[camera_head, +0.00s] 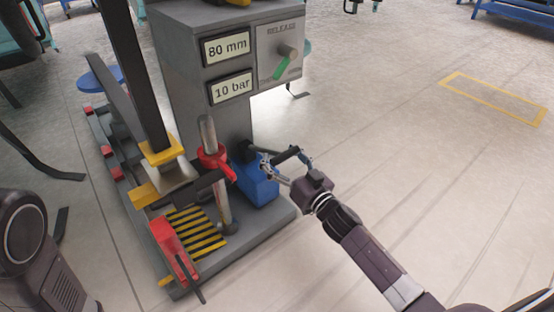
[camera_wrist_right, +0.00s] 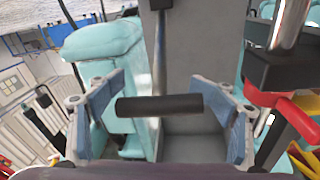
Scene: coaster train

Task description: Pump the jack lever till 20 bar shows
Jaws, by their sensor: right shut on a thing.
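The jack's grey column (camera_head: 235,120) stands on a grey base plate. Its upper display (camera_head: 227,47) reads 80 mm and its lower display (camera_head: 231,88) reads 10 bar. A blue pump block (camera_head: 262,188) sits at the column's foot. The jack lever's black grip (camera_head: 288,154) shows beside the block. My right gripper (camera_head: 284,161) is shut on this grip; in the right wrist view the black bar (camera_wrist_right: 160,106) lies crosswise between the blue-grey fingers. My left gripper is out of view.
A release panel (camera_head: 280,50) with a knob and green mark is on the column's upper right. Red clamps (camera_head: 212,158) and a yellow-black striped plate (camera_head: 190,228) lie left of the block. The floor to the right is clear, with a yellow outline (camera_head: 495,98).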

